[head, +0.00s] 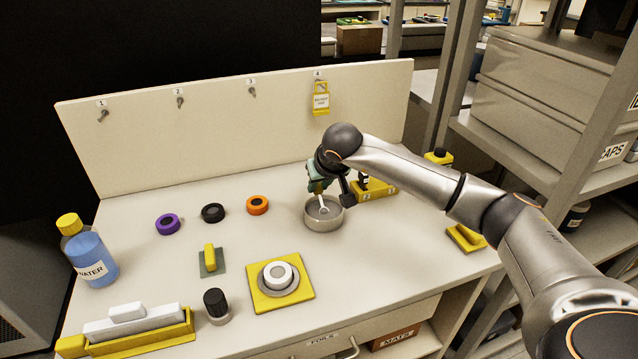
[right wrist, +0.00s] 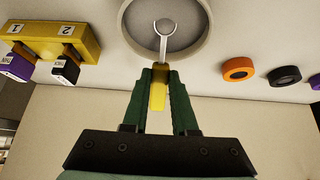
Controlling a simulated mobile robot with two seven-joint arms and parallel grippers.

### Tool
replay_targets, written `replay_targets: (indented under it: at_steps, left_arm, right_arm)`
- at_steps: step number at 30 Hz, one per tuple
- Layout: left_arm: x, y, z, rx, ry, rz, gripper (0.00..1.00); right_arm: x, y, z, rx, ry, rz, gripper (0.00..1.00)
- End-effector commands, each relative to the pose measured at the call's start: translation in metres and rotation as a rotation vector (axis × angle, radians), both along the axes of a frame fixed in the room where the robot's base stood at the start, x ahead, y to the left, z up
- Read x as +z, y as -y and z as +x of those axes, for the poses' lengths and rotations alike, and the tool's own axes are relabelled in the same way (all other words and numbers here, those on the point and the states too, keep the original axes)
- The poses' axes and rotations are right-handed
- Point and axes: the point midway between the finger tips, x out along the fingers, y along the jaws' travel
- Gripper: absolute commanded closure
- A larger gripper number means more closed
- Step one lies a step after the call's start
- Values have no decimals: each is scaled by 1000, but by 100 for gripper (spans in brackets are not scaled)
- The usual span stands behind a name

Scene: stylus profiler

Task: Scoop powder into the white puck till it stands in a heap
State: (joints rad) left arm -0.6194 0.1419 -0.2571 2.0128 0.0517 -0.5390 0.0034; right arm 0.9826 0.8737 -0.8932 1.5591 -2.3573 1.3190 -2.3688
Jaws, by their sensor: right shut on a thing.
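The white puck (head: 276,270) sits on a grey round base on a yellow square mat (head: 301,292), near the front middle of the table. Its centre opening looks dark grey, and I cannot make out powder in it. My right gripper (head: 318,187) is shut on the yellow handle of a small scoop (right wrist: 163,30), which also shows in the head view (head: 322,206). The scoop's bowl end is inside or over a round grey dish (head: 325,226), right of and behind the puck. Whether the scoop carries powder is unclear. My left gripper is out of view.
Purple (head: 167,224), black (head: 213,213) and orange (head: 257,205) rings stand left of the dish. A yellow numbered block (head: 374,190) is close behind it to the right. A black-knobbed piece (head: 215,304) and yellow-handled tool (head: 209,260) stand left of the puck; a water bottle (head: 88,255) is far left.

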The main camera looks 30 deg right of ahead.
Motion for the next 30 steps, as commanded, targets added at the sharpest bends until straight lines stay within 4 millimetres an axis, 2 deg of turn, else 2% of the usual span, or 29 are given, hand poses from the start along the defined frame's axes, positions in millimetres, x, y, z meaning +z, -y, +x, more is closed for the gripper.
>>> replay_targets:
  at_steps: [8, 30]
  left_arm:
    - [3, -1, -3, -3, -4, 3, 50]
    - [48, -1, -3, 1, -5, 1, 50]
  right_arm:
    - [7, 0, 0, 0, 0, 0, 100]
    - [67, 0, 0, 0, 1, 0, 100]
